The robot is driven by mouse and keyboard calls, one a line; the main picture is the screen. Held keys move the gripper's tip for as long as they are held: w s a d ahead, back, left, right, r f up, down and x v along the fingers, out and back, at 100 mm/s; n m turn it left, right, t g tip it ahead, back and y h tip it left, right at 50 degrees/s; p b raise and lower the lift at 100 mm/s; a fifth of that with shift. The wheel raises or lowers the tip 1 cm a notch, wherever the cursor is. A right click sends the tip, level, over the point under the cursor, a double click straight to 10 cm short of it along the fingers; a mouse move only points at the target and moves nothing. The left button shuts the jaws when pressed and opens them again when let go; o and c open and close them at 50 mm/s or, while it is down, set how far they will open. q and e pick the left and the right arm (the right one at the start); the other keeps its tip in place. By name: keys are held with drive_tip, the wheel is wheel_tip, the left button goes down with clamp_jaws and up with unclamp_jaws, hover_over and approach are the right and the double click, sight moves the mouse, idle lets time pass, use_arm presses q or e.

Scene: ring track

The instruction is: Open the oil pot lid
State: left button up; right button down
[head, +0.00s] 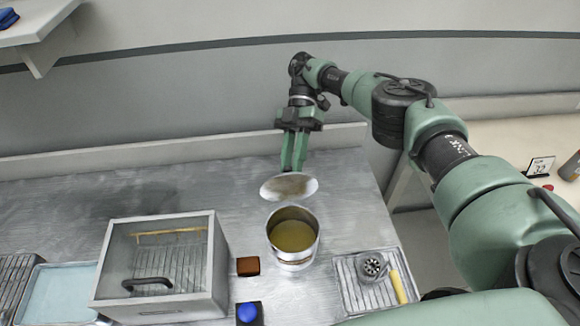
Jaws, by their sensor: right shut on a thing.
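The oil pot (294,262) is a metal pot standing on the steel counter, with yellowish oil showing inside its open top. The oil pot lid (275,188) is a round, shiny metal disc, held above and a little behind the pot, apart from its rim. My right gripper (293,168) points down and is shut on the lid at its top; the fingertips meet the lid's far edge area, and the exact grip point is hard to see. My left gripper is not in view.
A glass-fronted metal box (215,280) with a dark handle stands left of the pot. A tray (350,295) with a strainer is at right. The counter behind the box is clear.

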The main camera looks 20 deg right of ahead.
drive_tip(key=shift+w+f, duration=0.3)
drive_tip(key=shift+f, duration=0.35)
drive_tip(key=shift+a, duration=0.15)
drive_tip(key=c, duration=1.3)
unclamp_jaws()
drive_tip(key=shift+o, duration=0.2)
drive_tip(key=shift+w+a, duration=0.25)
drive_tip(key=shift+w, duration=0.05)
drive_tip(key=shift+s+d+r, duration=0.15)
drive_tip(key=shift+d+r, duration=0.05)
